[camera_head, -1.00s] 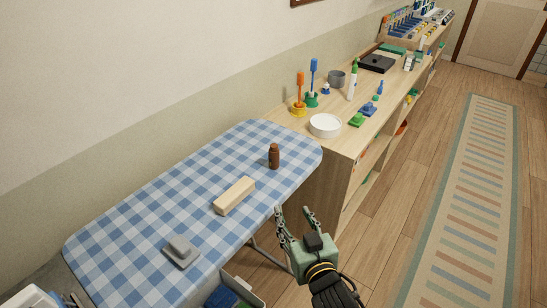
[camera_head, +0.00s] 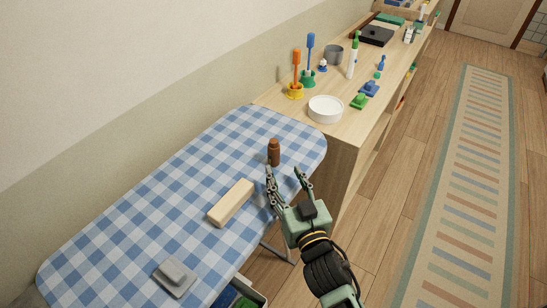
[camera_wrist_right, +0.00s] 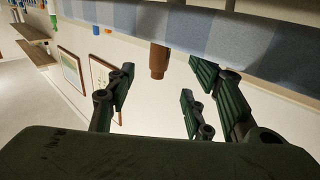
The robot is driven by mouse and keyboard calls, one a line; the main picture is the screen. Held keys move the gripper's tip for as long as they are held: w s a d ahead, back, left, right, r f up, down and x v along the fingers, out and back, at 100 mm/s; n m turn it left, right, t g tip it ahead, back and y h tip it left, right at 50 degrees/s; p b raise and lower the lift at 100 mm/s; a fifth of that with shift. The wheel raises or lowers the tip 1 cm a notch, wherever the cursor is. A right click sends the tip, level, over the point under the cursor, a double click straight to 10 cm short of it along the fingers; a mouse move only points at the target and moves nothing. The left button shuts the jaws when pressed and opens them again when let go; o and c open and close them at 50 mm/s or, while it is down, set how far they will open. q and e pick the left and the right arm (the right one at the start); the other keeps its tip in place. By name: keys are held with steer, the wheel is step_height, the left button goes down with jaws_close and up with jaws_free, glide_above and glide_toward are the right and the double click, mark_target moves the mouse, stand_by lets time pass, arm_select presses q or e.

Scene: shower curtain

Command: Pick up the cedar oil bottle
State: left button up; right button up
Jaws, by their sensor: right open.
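The cedar oil bottle appears to be the small brown bottle (camera_head: 274,152), upright on the blue checked cloth of the ironing-board-like table (camera_head: 140,218), near its far right end. In the right wrist view the brown bottle (camera_wrist_right: 158,60) shows ahead, between the fingers, with the picture upside down. My right gripper (camera_head: 286,170) is open and empty, just in front of and slightly right of the bottle, its fingers pointing toward it. It also shows in the right wrist view (camera_wrist_right: 158,85). I cannot tell whether a finger touches the bottle. My left gripper is not in view.
A cream block (camera_head: 231,203) and a grey block on a plate (camera_head: 175,277) lie on the cloth. A wooden shelf unit beyond holds a white bowl (camera_head: 325,109), an orange brush (camera_head: 296,75), a blue brush (camera_head: 310,60) and a grey cup (camera_head: 334,55).

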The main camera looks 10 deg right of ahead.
mark_target(276, 156)
steer(key=shift+w, duration=0.85)
steer(key=shift+w+a+p, duration=0.1)
steer(key=shift+w+p, duration=0.25)
steer(key=shift+w, duration=0.3)
steer(key=w, duration=0.3)
steer(key=shift+w+a, duration=0.2)
steer(key=shift+w, duration=0.2)
steer(key=shift+w+f, duration=0.1)
steer(key=shift+w, duration=0.4)
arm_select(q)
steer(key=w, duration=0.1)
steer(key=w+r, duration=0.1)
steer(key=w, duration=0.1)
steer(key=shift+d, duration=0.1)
arm_select(e)
jaws_close()
